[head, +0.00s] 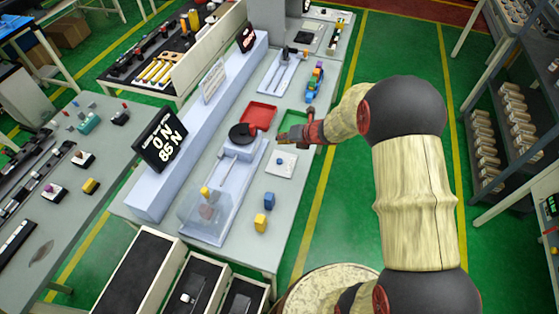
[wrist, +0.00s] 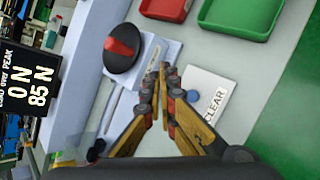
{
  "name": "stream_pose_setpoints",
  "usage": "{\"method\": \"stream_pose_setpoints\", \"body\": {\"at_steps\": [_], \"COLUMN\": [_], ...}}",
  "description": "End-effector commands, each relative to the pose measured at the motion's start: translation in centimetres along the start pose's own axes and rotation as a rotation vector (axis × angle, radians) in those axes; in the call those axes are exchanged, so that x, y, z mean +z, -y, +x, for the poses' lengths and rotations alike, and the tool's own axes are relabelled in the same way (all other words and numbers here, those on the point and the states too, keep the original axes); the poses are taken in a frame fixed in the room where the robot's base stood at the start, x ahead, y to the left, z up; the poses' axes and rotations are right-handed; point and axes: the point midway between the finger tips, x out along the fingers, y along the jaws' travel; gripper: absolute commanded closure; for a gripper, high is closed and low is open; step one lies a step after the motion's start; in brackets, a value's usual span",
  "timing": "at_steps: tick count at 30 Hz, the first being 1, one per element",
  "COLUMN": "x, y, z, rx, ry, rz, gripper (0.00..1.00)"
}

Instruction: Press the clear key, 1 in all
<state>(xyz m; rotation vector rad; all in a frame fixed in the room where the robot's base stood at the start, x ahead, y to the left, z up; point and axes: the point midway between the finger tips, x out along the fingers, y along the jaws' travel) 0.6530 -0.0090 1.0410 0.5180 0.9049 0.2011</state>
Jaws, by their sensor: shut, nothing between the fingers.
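The clear key is a white plate (head: 284,170) with a small blue button (head: 280,160), lying on the light bench. In the wrist view the plate (wrist: 207,82) carries the word CLEAR, and the blue button (wrist: 193,96) shows just right of my fingers. My gripper (head: 283,137) is shut and empty, with its fingertips together. In the head view it is beyond the key, near the green tray. In the wrist view the fingertips (wrist: 164,68) are left of the plate. Their height above the bench is hard to tell.
A display (head: 160,139) reads 0 N and 85 N. A test rig with a black and red knob (wrist: 123,47) stands left of the key. A red tray (head: 259,115) and green tray (head: 293,122) lie beyond. Blue (head: 269,200) and yellow (head: 261,222) blocks stand nearer.

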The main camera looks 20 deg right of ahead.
Motion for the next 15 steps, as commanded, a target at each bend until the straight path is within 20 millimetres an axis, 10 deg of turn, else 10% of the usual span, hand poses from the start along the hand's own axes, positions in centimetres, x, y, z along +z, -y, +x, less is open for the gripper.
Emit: {"method": "stream_pose_setpoints", "body": {"at_steps": [15], "x": [-1.2], "y": [1.1], "z": [1.6], "rx": [0.001], "ry": [-0.001], "rz": [-0.003], "gripper": [1.00]}}
